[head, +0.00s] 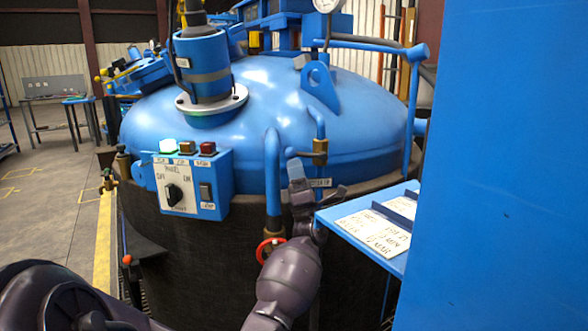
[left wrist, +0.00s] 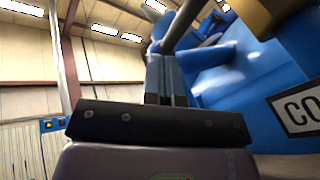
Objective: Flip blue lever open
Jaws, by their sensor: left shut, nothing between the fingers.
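My left gripper (head: 297,170) is upright, just left of and below the brass fitting. Its fingers are shut and empty. A brass part (left wrist: 270,12) shows at the top right. My right gripper is not in view.
A control box (head: 195,183) with a knob and lit button is left of my gripper. A red ring handle (head: 268,248) is below. A blue shelf with a printed sheet (head: 375,232) and a large blue panel (head: 500,180) close off the right. Floor at left is open.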

